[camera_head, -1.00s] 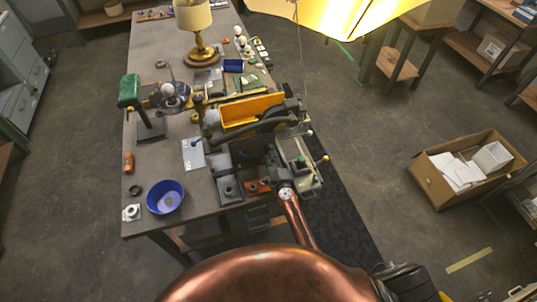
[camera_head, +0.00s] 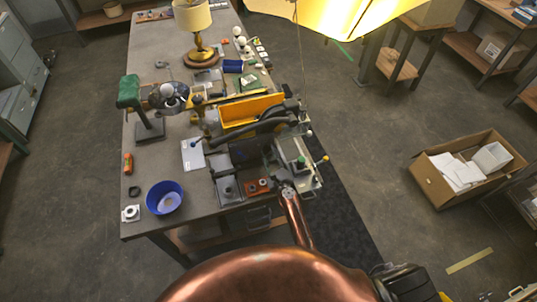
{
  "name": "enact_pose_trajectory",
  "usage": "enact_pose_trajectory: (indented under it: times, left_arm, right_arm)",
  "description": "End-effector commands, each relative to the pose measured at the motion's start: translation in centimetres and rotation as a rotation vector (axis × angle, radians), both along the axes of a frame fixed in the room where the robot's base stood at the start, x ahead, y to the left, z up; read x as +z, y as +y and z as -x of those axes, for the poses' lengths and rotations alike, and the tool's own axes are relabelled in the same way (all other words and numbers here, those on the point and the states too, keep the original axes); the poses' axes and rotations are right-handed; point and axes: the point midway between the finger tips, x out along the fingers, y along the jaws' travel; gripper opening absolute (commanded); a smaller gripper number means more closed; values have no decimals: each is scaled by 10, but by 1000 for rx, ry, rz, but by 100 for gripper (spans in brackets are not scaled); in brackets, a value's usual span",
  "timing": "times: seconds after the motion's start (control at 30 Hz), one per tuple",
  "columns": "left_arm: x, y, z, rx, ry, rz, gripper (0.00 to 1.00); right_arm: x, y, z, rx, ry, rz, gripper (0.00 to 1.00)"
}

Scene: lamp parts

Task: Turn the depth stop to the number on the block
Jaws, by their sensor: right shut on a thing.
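My right gripper (camera_head: 277,174) reaches over the front of the bench machine at the end of my copper-coloured arm. It is shut on a small part of the machine, mostly hidden by the gripper and wrist. I cannot make out the depth stop or its setting. A white card or plate (camera_head: 192,154) with small marks lies left of the machine, and a small pale block (camera_head: 131,213) sits at the front left corner of the bench. No number is readable on either. My left gripper is not in view.
A green-headed stand (camera_head: 129,92), a yellow tray (camera_head: 250,109) and a brass lamp (camera_head: 197,45) stand farther back. A red-brown piece (camera_head: 257,186) lies close to my gripper.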

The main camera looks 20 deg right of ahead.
Motion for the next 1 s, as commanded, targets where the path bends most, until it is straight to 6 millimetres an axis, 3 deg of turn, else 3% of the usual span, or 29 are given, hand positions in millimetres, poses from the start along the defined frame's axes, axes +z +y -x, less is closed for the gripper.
enact_pose_trajectory:
  times: [0.2, 0.23, 0.47, 0.77, 1.0]
  left_arm:
    - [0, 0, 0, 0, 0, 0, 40]
    - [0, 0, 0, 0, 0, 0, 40]
    - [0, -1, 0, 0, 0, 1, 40]
    - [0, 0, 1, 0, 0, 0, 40]
    - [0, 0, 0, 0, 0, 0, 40]
  right_arm:
    - [-1, 0, 1, 0, 1, 0, 9]
    - [-1, 0, 1, 0, 1, 0, 34]
    - [-1, 0, 0, 0, 1, 1, 49]
    - [0, 0, 1, 0, 0, 1, 51]
    - [-2, -1, 25, -2, 2, -2, 51]
